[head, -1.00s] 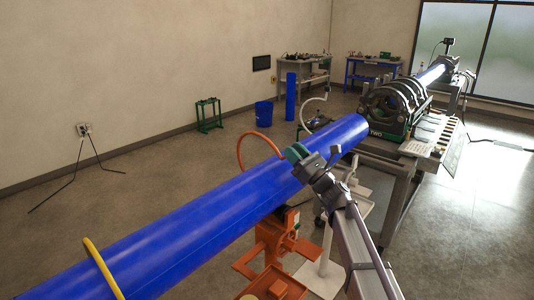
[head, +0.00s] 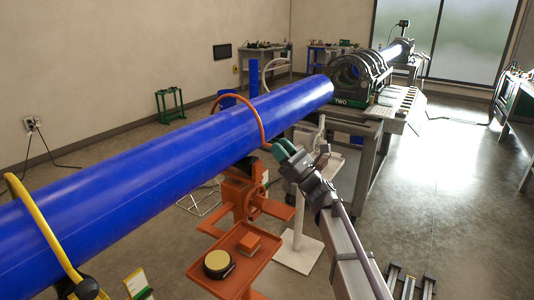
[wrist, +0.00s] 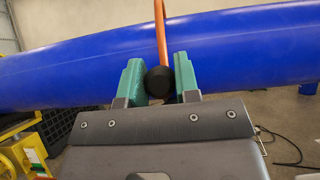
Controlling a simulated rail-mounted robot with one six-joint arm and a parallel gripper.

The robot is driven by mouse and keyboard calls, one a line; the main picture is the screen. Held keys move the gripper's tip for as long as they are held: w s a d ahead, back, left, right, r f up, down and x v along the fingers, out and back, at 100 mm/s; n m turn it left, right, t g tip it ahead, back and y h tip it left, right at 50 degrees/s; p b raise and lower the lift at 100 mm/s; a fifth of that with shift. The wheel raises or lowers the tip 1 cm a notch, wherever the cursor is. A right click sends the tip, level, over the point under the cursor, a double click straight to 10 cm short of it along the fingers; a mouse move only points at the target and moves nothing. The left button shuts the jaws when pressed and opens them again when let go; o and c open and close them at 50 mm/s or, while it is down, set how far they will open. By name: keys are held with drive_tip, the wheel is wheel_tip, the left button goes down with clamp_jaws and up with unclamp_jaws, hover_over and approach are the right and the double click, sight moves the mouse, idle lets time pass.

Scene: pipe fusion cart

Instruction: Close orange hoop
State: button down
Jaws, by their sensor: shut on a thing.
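The orange hoop (head: 258,115) arches over the long blue pipe (head: 160,155), and its near end comes down on the pipe's near side. In the wrist view the hoop (wrist: 160,30) runs down across the pipe (wrist: 235,50) to a black knob (wrist: 159,80). My gripper (head: 280,151) is beside the near side of the pipe. Its green fingers are shut on the knob, one on each side, as the wrist view also shows (wrist: 159,77). The contact of the hoop's near end with its orange stand (head: 243,195) is hard to see.
A yellow hoop (head: 42,220) crosses the pipe at the left. An orange tray (head: 250,268) holding a round yellow-topped item (head: 218,263) is below my gripper. A grey cart with the fusion machine (head: 355,85) stands at the pipe's far end. Open floor lies to the right.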

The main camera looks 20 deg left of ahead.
drive_tip(key=shift+s+d+f, duration=0.1)
drive_tip(key=shift+f, duration=0.1)
drive_tip(key=c, duration=0.8)
unclamp_jaws()
drive_tip(key=shift+c, duration=0.2)
drive_tip(key=b+v, duration=0.7)
drive_tip(key=v, duration=0.3)
drive_tip(key=shift+d+f, duration=0.25)
drive_tip(key=shift+f, duration=0.1)
